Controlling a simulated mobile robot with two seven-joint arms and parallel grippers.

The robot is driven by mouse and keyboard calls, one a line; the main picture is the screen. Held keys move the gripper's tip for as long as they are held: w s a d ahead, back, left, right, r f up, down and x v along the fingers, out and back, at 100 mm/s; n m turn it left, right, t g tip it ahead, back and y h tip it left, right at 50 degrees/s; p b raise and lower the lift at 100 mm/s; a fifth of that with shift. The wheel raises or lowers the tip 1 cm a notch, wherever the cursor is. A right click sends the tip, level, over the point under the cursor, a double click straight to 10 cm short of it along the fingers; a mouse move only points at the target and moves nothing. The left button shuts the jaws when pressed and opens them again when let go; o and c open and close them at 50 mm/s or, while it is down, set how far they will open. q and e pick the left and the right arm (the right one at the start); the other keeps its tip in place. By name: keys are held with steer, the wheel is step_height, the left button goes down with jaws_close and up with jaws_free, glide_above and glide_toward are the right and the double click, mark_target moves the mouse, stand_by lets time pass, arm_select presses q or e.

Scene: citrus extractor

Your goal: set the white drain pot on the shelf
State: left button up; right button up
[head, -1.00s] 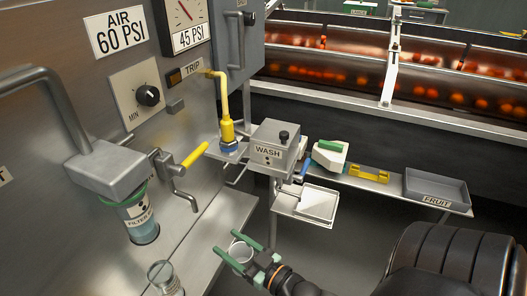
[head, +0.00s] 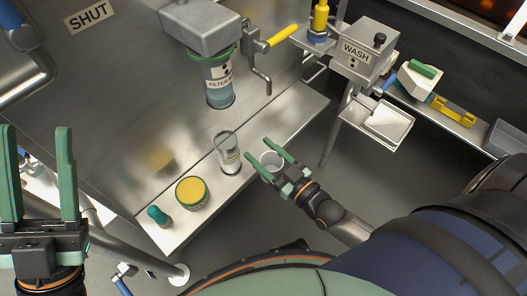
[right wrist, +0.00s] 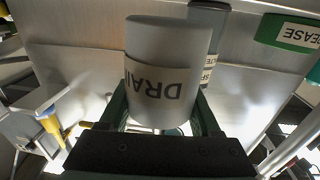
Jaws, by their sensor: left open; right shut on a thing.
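The white drain pot (head: 271,160) is between the fingers of my right gripper (head: 258,149), which is shut on it. In the right wrist view the pot (right wrist: 165,70) fills the middle, with part of its "DRAIN" label showing upside down. In the head view the pot appears at the front edge of the metal shelf (head: 296,112); I cannot tell whether it touches the shelf. My left gripper (head: 36,132) is open and empty at the far left, well away from the pot.
On the shelf, left of the pot, stand a clear cylinder (head: 228,150), a yellow-topped jar (head: 191,193) and a small teal bottle (head: 158,216). The filter bowl (head: 219,86) and a spout (head: 262,82) hang above. The shelf's right part is clear.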

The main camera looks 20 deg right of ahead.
steer(key=shift+w+d+f+b, duration=0.2)
steer(key=shift+w+d, duration=0.25)
steer(key=shift+w, duration=0.65)
steer(key=shift+w+d+f+b, duration=0.15)
steer(key=shift+w+d+b, duration=0.25)
steer(key=shift+w, duration=0.65)
steer(key=shift+w+d+f+b, duration=0.2)
steer(key=shift+w+d, duration=0.3)
steer(key=shift+w, duration=0.6)
steer(key=shift+w+d+b, duration=0.2)
steer(key=shift+w+d, duration=0.1)
steer(key=shift+w, duration=0.4)
steer(key=shift+w+d+b, duration=0.2)
steer(key=shift+w+d, duration=0.1)
steer(key=shift+w, duration=0.4)
arm_select(q)
steer(key=shift+n, duration=0.5)
steer(key=shift+w+d+f+b, duration=0.15)
steer(key=shift+f+b, duration=0.6)
steer(key=shift+f, duration=1.45)
arm_select(e)
steer(key=shift+w+d, duration=0.3)
steer(key=shift+w, duration=0.4)
steer(key=shift+w+d, duration=0.25)
steer(key=shift+w, duration=0.4)
steer(key=shift+w+d, duration=0.3)
steer(key=shift+w, duration=0.4)
arm_select(q)
steer(key=shift+r+p, duration=0.4)
steer(key=shift+r, duration=0.15)
